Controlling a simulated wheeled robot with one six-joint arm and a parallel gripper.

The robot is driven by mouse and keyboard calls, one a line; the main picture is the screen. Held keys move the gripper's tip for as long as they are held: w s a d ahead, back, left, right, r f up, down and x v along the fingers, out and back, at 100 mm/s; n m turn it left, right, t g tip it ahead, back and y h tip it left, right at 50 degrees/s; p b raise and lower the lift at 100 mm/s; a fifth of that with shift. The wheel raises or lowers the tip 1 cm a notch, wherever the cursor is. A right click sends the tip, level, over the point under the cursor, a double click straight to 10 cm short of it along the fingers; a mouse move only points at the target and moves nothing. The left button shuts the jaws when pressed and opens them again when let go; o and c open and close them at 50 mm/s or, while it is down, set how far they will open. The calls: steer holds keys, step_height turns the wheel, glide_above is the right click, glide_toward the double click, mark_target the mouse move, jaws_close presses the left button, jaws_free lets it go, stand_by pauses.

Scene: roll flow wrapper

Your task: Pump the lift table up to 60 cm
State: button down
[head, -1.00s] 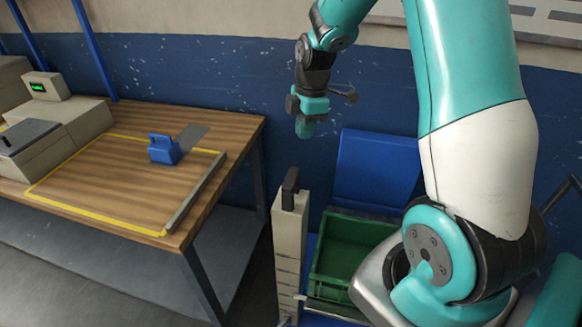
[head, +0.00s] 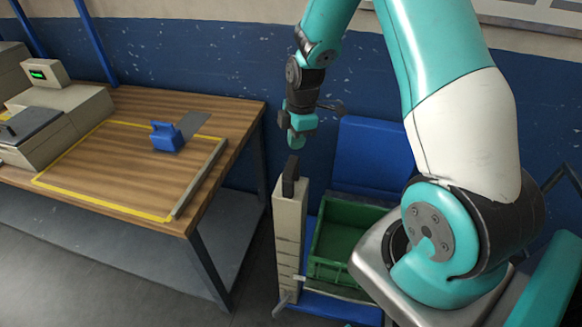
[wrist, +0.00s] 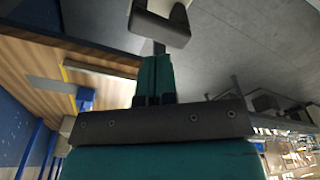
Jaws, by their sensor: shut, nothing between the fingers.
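The blue lift table (head: 340,309) is at lower centre in the head view, with a green crate (head: 317,270) on it. A beige upright post (head: 289,238) with dark level marks stands at its left side. A black handle (head: 291,178) sticks up from the top of the post. My gripper (head: 296,145) points down just above this handle, with its teal fingers shut and empty. In the wrist view, the closed fingers (wrist: 154,65) point towards the black handle (wrist: 160,30). I cannot tell whether they touch it. My arm hides the right part of the lift table.
A wooden workbench (head: 150,190) with a yellow-outlined area stands to the left. It carries a blue tape dispenser-like object (head: 167,137) and a beige machine with a green display (head: 37,75). A blue wall is behind.

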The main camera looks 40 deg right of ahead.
mark_target(296, 164)
steer(key=shift+w+a+f+b, duration=0.15)
steer(key=shift+f+b, duration=0.75)
steer(key=shift+f, duration=0.5)
steer(key=shift+s+a+f+b, duration=0.15)
steer(key=shift+f+b, duration=0.75)
steer(key=shift+f, duration=0.45)
step_height(296, 164, down, 5)
steer(key=b, duration=0.4)
steer(key=shift+f, duration=0.15)
steer(key=shift+d+r+p, duration=0.15)
steer(key=shift+r+p, duration=0.2)
steer(key=shift+s+d+r+p, duration=0.2)
steer(key=shift+d+r, duration=0.05)
steer(key=shift+d, duration=0.45)
steer(key=shift+s+d+r+p, duration=0.15)
steer(key=shift+s+d+r, duration=0.05)
steer(key=shift+d, duration=0.45)
steer(key=shift+r, duration=0.1)
step_height(296, 164, up, 17)
steer(key=d+b, duration=0.1)
steer(key=b, duration=0.1)
steer(key=shift+s+d+b, duration=0.25)
steer(key=shift+d+b, duration=0.05)
steer(key=shift+b, duration=0.05)
